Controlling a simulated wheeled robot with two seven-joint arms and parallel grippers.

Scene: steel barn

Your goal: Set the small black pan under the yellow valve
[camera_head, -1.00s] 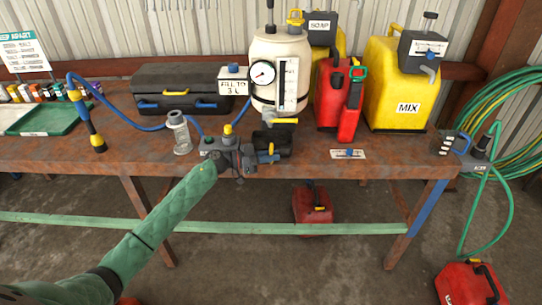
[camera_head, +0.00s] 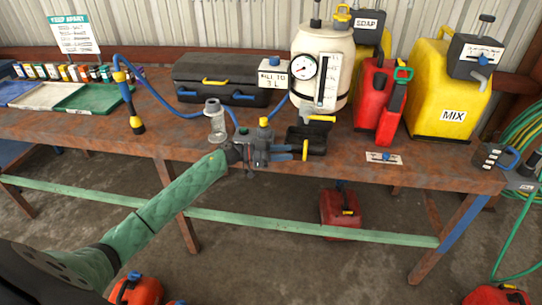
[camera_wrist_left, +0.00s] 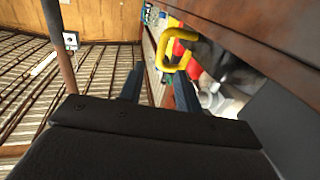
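The small black pan (camera_head: 316,139) sits near the front edge of the bench, just below the yellow valve (camera_head: 320,118) at the foot of the cream tank (camera_head: 322,60). A small yellow tab shows at the pan's front. My left gripper (camera_head: 297,150) is at the bench's front edge, beside the pan's front, with its blue fingers pointing right. In the left wrist view its two fingers (camera_wrist_left: 160,90) stand apart, with a yellow loop handle (camera_wrist_left: 165,50) ahead between them; I cannot tell whether they touch it. My right gripper is out of view.
Red cans (camera_head: 378,100) and a yellow MIX can (camera_head: 450,90) stand right. A small labelled plate (camera_head: 384,158) lies on clear bench front.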

